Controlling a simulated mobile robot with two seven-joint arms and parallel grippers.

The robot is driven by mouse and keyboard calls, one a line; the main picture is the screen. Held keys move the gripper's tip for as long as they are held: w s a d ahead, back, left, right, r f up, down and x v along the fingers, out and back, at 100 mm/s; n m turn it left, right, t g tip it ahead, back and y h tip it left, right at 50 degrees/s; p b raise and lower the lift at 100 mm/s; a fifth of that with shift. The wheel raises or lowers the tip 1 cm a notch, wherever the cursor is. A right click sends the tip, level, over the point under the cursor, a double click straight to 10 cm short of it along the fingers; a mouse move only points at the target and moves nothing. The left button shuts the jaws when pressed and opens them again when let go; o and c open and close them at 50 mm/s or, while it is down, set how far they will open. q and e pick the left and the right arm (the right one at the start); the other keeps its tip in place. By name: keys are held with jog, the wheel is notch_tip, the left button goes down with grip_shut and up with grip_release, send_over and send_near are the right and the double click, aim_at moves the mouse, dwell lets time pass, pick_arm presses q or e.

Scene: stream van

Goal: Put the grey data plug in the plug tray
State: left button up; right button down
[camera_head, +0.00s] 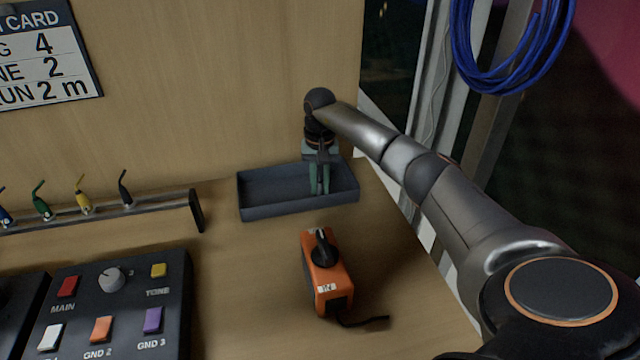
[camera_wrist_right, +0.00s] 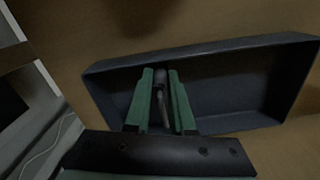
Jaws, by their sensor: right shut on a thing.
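The plug tray (camera_head: 262,208) is a dark blue-grey, shallow open box at the back right of the wooden bench. It also fills much of the right wrist view (camera_wrist_right: 210,60). My right gripper (camera_head: 320,190) reaches down over the right part of the tray, its green fingers inside the tray's outline. It is shut on the grey data plug (camera_wrist_right: 160,90), a small dark grey piece seen between the fingers in the right wrist view. Whether the plug touches the tray floor I cannot tell. My left gripper is not in view.
An orange box with a black knob (camera_head: 336,284) stands in front of the tray. A rail with several coloured plugs (camera_head: 100,215) is to the left. A black button panel (camera_head: 130,290) is at front left. Blue cable (camera_head: 470,70) hangs at the upper right.

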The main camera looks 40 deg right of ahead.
jog(key=c, duration=0.8)
grip_release()
jog(key=shift+f, duration=0.1)
jog(key=shift+o, duration=0.2)
notch_tip(320, 180, up, 12)
jog(key=shift+p, duration=0.4)
